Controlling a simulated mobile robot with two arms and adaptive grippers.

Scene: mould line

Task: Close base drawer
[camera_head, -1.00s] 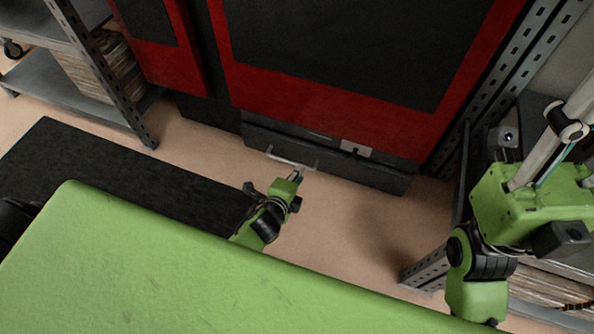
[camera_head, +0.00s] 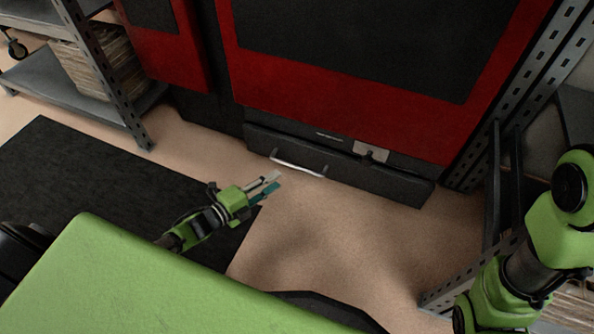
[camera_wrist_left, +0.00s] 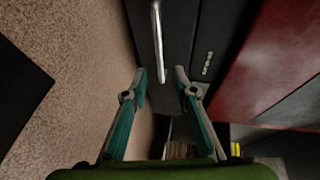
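The base drawer (camera_head: 350,178) is a long dark front low on the red and black machine, near the floor. Its pale bar handle (camera_head: 298,168) sits toward the left end. A dark strip shows above the drawer front; I cannot tell whether it is fully shut. My left gripper (camera_head: 268,184) is open and empty, left of and apart from the handle. In the left wrist view the open fingers (camera_wrist_left: 160,76) are spread, with the handle (camera_wrist_left: 158,42) and the dark drawer front (camera_wrist_left: 180,30) beyond them. My right arm shows at the right edge, but its gripper is out of view.
The red machine (camera_head: 400,122) stands over the drawer. A grey shelf rack (camera_head: 60,92) stands at the left and a metal frame (camera_head: 455,285) at the right. A black mat (camera_head: 90,185) lies on the floor. The floor before the drawer (camera_head: 330,235) is clear.

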